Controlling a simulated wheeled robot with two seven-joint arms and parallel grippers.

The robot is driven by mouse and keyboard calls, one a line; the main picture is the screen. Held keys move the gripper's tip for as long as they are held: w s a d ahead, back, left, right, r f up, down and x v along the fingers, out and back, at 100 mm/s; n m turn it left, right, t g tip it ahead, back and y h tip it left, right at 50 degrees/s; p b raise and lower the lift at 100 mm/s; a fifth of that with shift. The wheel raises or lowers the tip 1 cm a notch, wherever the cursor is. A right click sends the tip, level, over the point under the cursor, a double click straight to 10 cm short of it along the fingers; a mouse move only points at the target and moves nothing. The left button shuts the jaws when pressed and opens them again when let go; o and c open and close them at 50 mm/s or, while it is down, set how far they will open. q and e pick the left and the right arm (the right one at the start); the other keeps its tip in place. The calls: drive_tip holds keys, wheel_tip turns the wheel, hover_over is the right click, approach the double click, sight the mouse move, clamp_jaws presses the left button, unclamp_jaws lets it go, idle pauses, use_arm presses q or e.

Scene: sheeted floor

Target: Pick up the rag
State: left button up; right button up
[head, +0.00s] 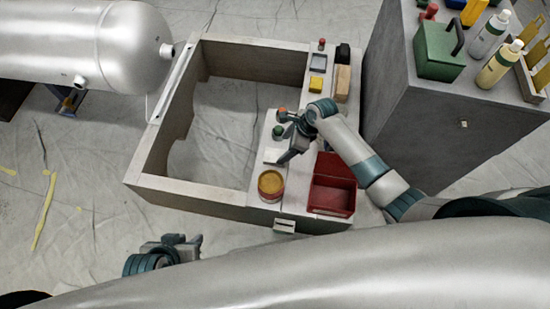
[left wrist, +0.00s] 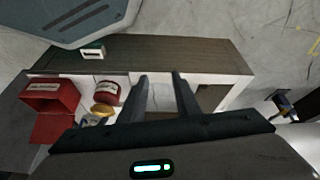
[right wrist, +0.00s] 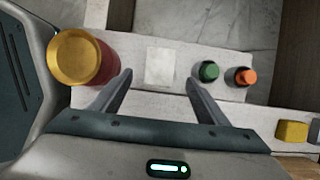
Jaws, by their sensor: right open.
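The rag looks like a small, flat white square (head: 271,156) lying on the pale shelf between the yellow-topped red can and the green knob. It also shows in the right wrist view (right wrist: 160,67), flat and uncovered. My right gripper (head: 284,150) is open and empty beside the rag. In the right wrist view its two fingers (right wrist: 158,85) point toward the rag, one to each side of it, and I see no contact. My left gripper (head: 190,241) is low at the front left, away from the rag. Its fingers (left wrist: 160,80) stand apart with nothing between them.
The red can (head: 271,186) and an open red box (head: 332,190) stand near the rag. Green (right wrist: 209,71) and orange (right wrist: 246,76) knobs sit on its other side. A grey cabinet (head: 430,125) carries bottles at the right. The wooden frame (head: 150,160) encloses clear sheeted floor.

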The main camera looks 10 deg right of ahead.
sight(276, 156)
use_arm(q)
drive_tip(key=shift+w+d, duration=0.3)
drive_tip(key=shift+d, duration=0.2)
use_arm(e)
drive_tip(key=shift+x, duration=1.15)
drive_tip(key=shift+a+f+b, duration=0.2)
drive_tip(key=shift+f+b, duration=0.25)
drive_tip(key=shift+f, duration=0.1)
drive_tip(key=b+x, duration=0.1)
drive_tip(key=x, duration=0.2)
drive_tip(key=shift+f, duration=0.1)
drive_tip(key=shift+w+a+f, duration=0.15)
drive_tip(key=shift+a+f, duration=0.05)
drive_tip(key=shift+f, duration=0.2)
use_arm(q)
drive_tip(key=d, duration=0.1)
drive_tip(key=w+t+h, duration=0.1)
drive_tip(key=d+t, duration=0.1)
drive_tip(key=shift+w+d+r, duration=0.25)
drive_tip(key=shift+d, duration=0.05)
use_arm(e)
drive_tip(key=c, duration=1.1)
